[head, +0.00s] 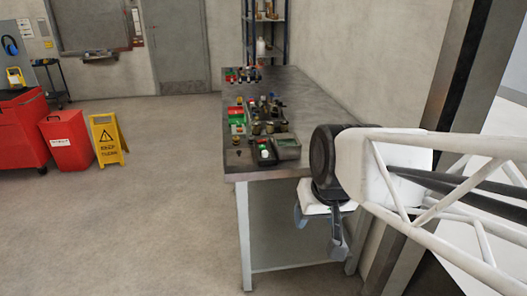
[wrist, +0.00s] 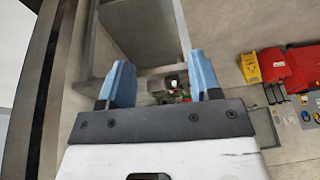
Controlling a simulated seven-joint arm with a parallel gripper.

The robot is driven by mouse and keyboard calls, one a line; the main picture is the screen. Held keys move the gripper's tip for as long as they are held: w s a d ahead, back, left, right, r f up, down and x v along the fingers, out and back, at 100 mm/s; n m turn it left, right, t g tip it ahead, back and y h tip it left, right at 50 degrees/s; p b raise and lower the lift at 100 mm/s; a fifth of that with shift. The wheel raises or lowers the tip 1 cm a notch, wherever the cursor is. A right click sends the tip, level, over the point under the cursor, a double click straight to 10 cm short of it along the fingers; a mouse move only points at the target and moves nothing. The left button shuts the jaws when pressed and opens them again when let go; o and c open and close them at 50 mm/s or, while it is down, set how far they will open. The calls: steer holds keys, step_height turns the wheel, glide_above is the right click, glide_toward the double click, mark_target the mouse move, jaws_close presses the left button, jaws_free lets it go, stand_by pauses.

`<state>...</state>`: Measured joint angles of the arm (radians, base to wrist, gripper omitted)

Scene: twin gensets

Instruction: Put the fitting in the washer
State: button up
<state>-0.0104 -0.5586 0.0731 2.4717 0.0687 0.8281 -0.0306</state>
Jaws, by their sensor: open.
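My gripper (head: 318,216) hangs at the right of the head view, in front of the near right corner of a grey workbench (head: 310,110). In the wrist view my gripper (wrist: 166,84) shows two blue fingers spread apart with nothing between them. Many small parts stand on the bench, with a grey tray (head: 287,148) at its near end. They are too small to tell which is the fitting or the washer. My gripper is apart from all of them.
A yellow floor sign (head: 107,140), a red bin (head: 67,140) and a red cabinet (head: 20,130) stand at the left. A shelf rack (head: 265,35) stands behind the bench. A dark upright post (head: 455,70) is close at the right. The floor between bins and bench is clear.

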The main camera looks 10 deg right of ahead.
steer(key=s+d+f+g, duration=0.1)
steer(key=s+f, duration=0.1)
steer(key=s, duration=0.4)
steer(key=shift+d+h, duration=0.35)
steer(key=shift+h, duration=0.05)
steer(key=shift+o, duration=0.4)
steer(key=shift+w+r, duration=0.1)
steer(key=shift+w, duration=0.05)
